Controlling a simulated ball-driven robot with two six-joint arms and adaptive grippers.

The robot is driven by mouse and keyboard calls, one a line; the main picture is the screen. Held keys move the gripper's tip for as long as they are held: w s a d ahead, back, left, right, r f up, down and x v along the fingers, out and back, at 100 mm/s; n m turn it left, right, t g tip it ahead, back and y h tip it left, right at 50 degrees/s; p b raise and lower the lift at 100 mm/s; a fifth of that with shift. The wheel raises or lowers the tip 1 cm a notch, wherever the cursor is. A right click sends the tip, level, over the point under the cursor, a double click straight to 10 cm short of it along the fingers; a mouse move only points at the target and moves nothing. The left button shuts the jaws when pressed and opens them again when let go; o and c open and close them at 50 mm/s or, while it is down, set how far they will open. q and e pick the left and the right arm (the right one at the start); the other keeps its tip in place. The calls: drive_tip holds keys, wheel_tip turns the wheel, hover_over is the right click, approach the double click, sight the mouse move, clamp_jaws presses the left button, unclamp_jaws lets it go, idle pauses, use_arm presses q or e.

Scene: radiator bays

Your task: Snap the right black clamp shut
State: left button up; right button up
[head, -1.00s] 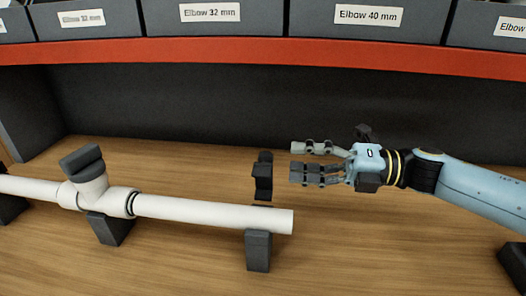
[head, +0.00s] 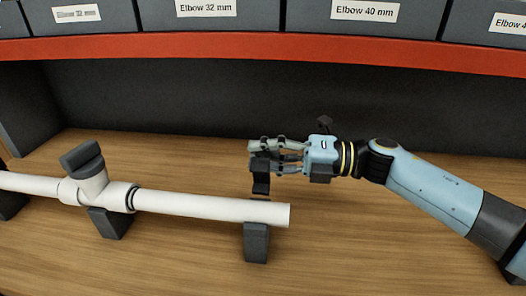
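The right black clamp (head: 257,243) stands on the wooden surface near the right end of the white pipe (head: 215,207). Its lower part is under the pipe, and its upper part (head: 261,185) rises behind the pipe, standing up and open. My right gripper (head: 262,153) comes in from the right above and behind the pipe end. Its fingers are drawn together around the top of the clamp's upper part and hide it. My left gripper is not in view.
A white tee with a dark cap (head: 82,157) sits on the pipe at left, over another black clamp (head: 109,223). A red shelf edge (head: 200,46) with labelled grey bins (head: 365,22) runs above. The wooden surface (head: 370,235) is clear right of the pipe.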

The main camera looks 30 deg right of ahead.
clamp_jaws()
drive_tip(key=shift+w+a, duration=0.1)
